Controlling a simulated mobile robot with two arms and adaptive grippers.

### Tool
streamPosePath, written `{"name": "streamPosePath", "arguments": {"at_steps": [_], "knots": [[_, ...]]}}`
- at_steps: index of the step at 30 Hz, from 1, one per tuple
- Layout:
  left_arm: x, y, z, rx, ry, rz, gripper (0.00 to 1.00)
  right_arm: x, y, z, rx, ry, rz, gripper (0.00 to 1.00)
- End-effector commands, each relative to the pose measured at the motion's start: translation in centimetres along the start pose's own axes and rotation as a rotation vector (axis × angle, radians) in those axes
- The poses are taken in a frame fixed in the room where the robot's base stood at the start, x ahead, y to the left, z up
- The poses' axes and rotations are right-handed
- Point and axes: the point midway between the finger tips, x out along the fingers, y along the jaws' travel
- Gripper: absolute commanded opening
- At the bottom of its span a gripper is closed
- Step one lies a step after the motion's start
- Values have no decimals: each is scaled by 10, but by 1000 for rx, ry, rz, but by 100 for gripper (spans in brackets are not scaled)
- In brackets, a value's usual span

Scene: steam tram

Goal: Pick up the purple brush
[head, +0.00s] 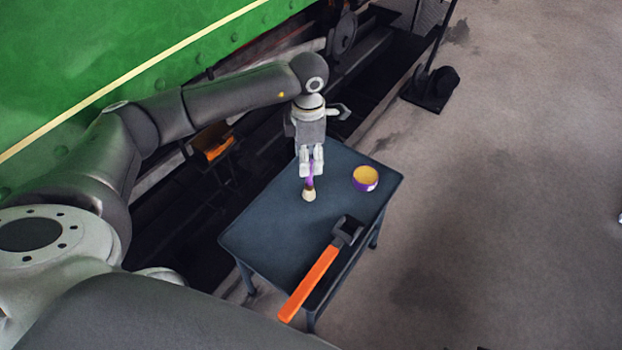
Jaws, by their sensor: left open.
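The purple brush (309,190) is at the back part of the dark blue table (264,232). Its pale bristle end points toward the front of the table, and part of its purple handle shows. My left gripper (311,173) is right over the handle, pointing down, with its fingers open. The fingers hide the rest of the handle, and I cannot tell whether they touch it. My right gripper is not in view.
A purple and yellow bowl (365,179) stands on the table right of the brush. A tool with an orange handle (310,283) lies at the front right, its handle past the edge. The green tram side (100,70) rises behind. Open concrete floor (510,200) is at the right.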

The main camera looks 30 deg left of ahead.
Motion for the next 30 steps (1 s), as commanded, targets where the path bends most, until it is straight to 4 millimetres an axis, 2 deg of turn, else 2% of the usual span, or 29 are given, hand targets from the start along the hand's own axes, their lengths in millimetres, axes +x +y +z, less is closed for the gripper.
{"name": "streamPosePath", "arguments": {"at_steps": [1, 3, 7, 11, 19, 27, 30], "knots": [[10, 0, 0, -1, 2, -1, 46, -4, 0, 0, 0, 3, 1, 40], [18, 0, 0, -1, 1, -1, 46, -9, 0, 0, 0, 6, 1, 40], [25, 0, 0, 0, 0, 0, 46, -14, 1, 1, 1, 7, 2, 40], [35, 1, 1, 0, 0, -1, 46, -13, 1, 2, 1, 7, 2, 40], [73, 4, 1, 0, 1, -1, 46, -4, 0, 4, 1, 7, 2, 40], [75, 4, 1, 0, -1, 1, 44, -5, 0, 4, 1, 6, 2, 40], [75, 4, 1, 0, -1, 1, 32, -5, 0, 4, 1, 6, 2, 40]]}}
